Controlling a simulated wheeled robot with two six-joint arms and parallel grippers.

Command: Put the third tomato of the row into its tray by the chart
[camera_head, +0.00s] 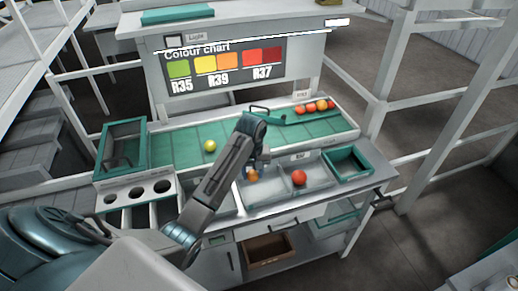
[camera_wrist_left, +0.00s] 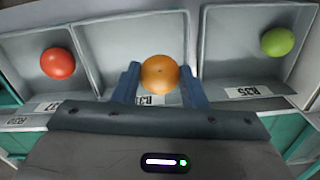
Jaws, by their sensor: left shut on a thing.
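My left gripper (camera_head: 256,168) is over the middle tray (camera_head: 258,196) on the bench front. In the left wrist view its two blue fingers (camera_wrist_left: 160,88) are shut on an orange tomato (camera_wrist_left: 160,74), which also shows in the head view (camera_head: 252,176). I cannot tell whether the tomato touches the tray floor. The middle tray's label (camera_wrist_left: 150,100) is partly hidden by a finger. A red tomato (camera_wrist_left: 58,63) lies in the tray beside it; a green tomato (camera_wrist_left: 277,41) lies in the R35 tray (camera_wrist_left: 230,76). The colour chart (camera_head: 224,69) pairs R39 with yellow and orange. My right gripper is not in view.
A yellow-green tomato (camera_head: 209,145) sits on the green mat (camera_head: 180,150). Several red and orange tomatoes (camera_head: 310,107) line up at the back right. An empty green crate (camera_head: 347,162) stands right of the trays, and a green-framed box (camera_head: 123,146) stands left.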

